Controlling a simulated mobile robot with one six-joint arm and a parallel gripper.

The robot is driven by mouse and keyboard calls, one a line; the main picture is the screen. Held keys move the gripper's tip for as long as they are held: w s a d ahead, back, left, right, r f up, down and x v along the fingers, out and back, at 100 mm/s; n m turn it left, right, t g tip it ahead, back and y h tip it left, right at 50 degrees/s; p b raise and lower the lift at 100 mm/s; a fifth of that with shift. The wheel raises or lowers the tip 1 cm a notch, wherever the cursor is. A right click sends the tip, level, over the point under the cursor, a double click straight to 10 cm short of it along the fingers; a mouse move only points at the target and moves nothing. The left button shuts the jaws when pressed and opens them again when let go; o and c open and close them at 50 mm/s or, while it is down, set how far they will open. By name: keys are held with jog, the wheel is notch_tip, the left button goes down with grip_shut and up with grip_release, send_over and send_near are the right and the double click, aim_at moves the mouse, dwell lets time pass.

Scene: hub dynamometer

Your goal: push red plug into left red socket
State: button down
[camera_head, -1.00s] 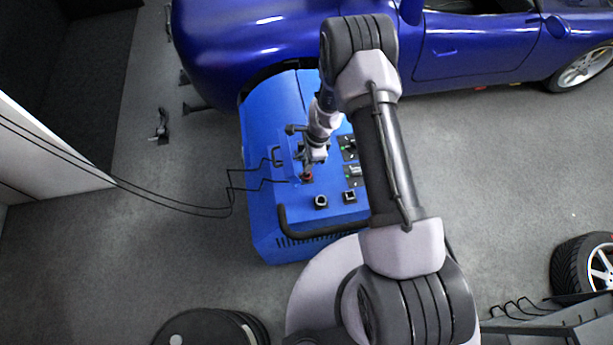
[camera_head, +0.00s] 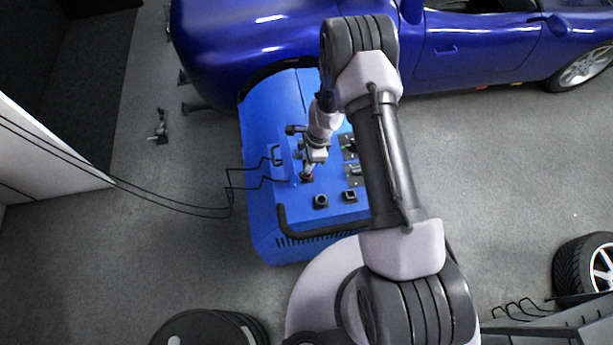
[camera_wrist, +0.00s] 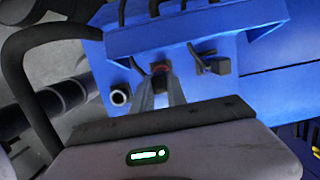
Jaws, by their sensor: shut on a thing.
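My gripper (camera_head: 309,168) is low over the top panel of the blue dynamometer unit (camera_head: 262,215). In the wrist view its two grey fingers (camera_wrist: 162,92) are shut on the red plug (camera_wrist: 160,68), which shows as a small dark red patch at the fingertips. The plug's end is close against the blue panel. In the head view a small dark red spot shows below the gripper (camera_head: 306,178). The left red socket cannot be told apart there; fingers and plug hide that place, so I cannot tell how deep the plug sits.
A black bar handle (camera_head: 310,232) runs along the unit's near edge. Black cables (camera_head: 180,208) reach its left side. A blue car (camera_head: 270,35) stands behind.

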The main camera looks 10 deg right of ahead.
jog(key=shift+f+b, duration=1.25)
jog(key=shift+f, duration=0.1)
jog(key=c, duration=1.3)
grip_release()
jog(key=shift+o, duration=0.2)
jog(key=d+r+p, duration=0.1)
jog(key=r, duration=0.7)
jog(key=d+r+p, duration=0.1)
jog(key=d+r, duration=0.1)
jog(key=r, duration=0.7)
jog(key=shift+d, duration=0.25)
jog(key=shift+r, duration=0.1)
